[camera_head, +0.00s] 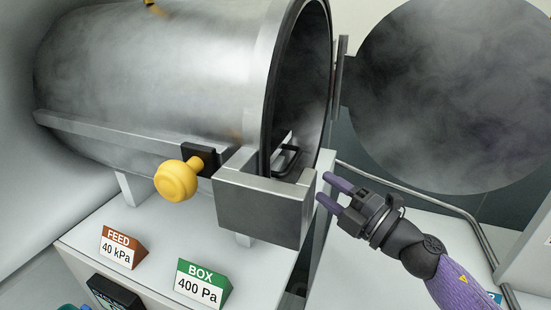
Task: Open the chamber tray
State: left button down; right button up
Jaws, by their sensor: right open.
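The chamber (170,70) is a large steel cylinder lying on its side, with its mouth facing right. Its round door (450,90) is swung open to the right. Inside the lower mouth a dark bar handle (288,158) shows, seemingly that of the chamber tray; the rest of the tray is hidden by the chamber wall and front block. My right gripper (325,190) is open, its two purple fingers pointing left. It is just right of the steel block below the mouth, with nothing visible between the fingers. I cannot tell whether it touches the block. My left gripper is out of view.
A steel block (262,208) juts out below the mouth. A yellow knob (177,180) sticks out from the chamber's side. A FEED sign (118,247) and a BOX sign (203,284) stand on the white bench in front. A metal rail (440,205) runs behind my right arm.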

aim_at(292, 161)
jog(key=b+x, duration=0.1)
jog(key=x, duration=0.7)
jog(key=shift+b, duration=0.3)
jog(key=shift+w+a+r, duration=0.2)
jog(key=shift+w+a, duration=0.05)
jog(key=shift+a, duration=0.1)
jog(key=c, duration=0.6)
grip_shut()
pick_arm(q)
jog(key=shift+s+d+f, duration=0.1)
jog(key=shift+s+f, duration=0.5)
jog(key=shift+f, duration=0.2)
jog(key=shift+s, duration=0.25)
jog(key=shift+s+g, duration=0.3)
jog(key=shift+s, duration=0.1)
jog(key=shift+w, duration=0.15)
